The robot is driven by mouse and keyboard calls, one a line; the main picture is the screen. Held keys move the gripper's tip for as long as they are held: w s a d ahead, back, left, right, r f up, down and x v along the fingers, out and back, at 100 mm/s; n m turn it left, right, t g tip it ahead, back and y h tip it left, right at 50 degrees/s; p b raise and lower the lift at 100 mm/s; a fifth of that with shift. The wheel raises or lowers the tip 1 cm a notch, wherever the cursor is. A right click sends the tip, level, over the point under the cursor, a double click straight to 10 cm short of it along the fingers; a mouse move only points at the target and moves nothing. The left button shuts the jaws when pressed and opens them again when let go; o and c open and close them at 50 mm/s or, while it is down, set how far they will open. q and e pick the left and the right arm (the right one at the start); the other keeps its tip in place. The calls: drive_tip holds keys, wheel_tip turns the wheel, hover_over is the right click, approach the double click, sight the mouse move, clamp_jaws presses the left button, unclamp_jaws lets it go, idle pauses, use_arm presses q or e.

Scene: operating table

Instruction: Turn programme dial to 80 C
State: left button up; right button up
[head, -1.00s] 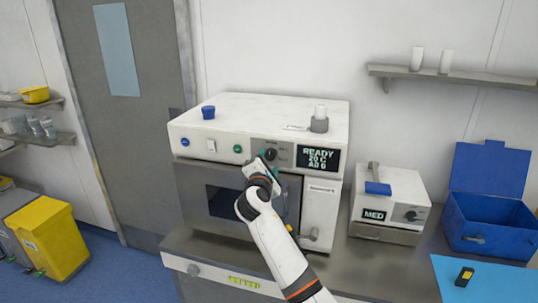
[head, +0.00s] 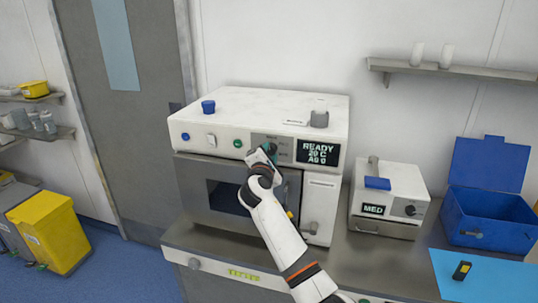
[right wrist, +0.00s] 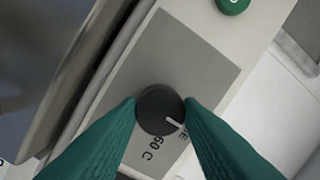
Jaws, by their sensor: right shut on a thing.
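The programme dial (right wrist: 160,110) is a round dark knob on a grey panel of the white machine (head: 190,137). My green right fingertips (right wrist: 162,104) press on both sides of it in the right wrist view. In the head view my right gripper (head: 269,152) is at the front panel and covers most of the dial. The display (head: 318,152) reads READY, 20 C. My left gripper is not in view.
A green button (head: 238,144) and a blue button (head: 185,136) are on the same panel. A door with a dark window lies below. A smaller MED unit (head: 398,185) and an open blue box (head: 488,232) stand to the right.

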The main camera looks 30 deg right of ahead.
drive_tip(key=shift+f+m+b, duration=0.2)
drive_tip(key=shift+m+b, duration=0.3)
drive_tip(key=shift+b, duration=0.2)
drive_tip(key=m+h+b, duration=0.1)
drive_tip(key=m+b, duration=0.6)
drive_tip(key=b, duration=0.1)
drive_tip(key=m+h+b, duration=0.1)
drive_tip(key=m+b, duration=0.6)
drive_tip(key=b, duration=0.1)
drive_tip(key=m+g+b, duration=0.1)
drive_tip(key=m+b, duration=0.6)
drive_tip(key=b, duration=0.1)
drive_tip(key=shift+w+a+f+m+h, duration=0.1)
drive_tip(key=shift+w+a+m+h, duration=0.1)
drive_tip(key=shift+m+h, duration=0.15)
drive_tip(key=shift+m+g+b, duration=0.4)
drive_tip(key=shift+m+b, duration=0.45)
drive_tip(key=shift+m, duration=0.7)
drive_tip(key=o, duration=1)
drive_tip(key=shift+r+h, duration=0.2)
drive_tip(key=shift+h, duration=0.05)
